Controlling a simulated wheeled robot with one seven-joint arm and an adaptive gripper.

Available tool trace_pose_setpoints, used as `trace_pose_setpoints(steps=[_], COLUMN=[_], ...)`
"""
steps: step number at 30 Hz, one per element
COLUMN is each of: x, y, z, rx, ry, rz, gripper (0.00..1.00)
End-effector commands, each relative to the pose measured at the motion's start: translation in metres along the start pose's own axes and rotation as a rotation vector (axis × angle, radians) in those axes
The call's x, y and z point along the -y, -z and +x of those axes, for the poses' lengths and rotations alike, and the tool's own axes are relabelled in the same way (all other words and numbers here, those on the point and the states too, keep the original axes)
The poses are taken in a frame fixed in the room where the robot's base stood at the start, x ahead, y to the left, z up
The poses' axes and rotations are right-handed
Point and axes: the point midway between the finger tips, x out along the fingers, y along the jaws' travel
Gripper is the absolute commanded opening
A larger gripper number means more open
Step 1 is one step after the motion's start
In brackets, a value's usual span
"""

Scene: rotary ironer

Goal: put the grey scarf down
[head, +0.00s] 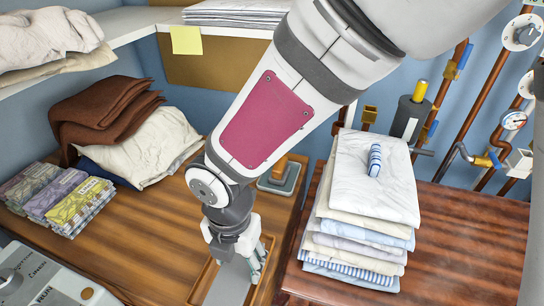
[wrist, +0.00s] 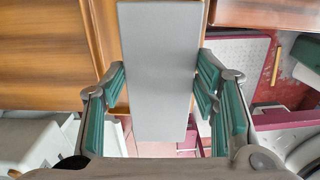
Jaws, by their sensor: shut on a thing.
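My gripper (head: 246,262) is low at the front edge of the wooden table, in the gap before the darker table. It is shut on the grey scarf (wrist: 158,70), which shows in the wrist view as a flat, smooth grey strip between the green finger pads. In the head view the scarf (head: 228,286) is a pale grey strip below the gripper, partly hidden by the fingers and cut off by the bottom edge. I cannot tell whether its far end touches anything.
A tall stack of folded linen (head: 352,225) with a small striped roll (head: 375,160) stands on the right table. Pipes line the right wall.

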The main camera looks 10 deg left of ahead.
Motion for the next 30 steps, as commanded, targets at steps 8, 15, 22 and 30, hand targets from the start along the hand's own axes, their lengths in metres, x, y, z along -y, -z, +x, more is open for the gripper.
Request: trace_pose_setpoints(steps=[8, 15, 22, 30], x=[-0.02, -0.02, -0.02, -0.02], y=[-0.028, -0.028, -0.028, -0.028], z=[0.004, 0.028, 0.039, 0.042], rx=[0.0, -0.001, 0.0, 0.0], ry=[0.0, 0.003, 0.0, 0.0], rz=[0.001, -0.003, 0.0, -0.001], gripper=[0.22, 0.22, 0.22, 0.56])
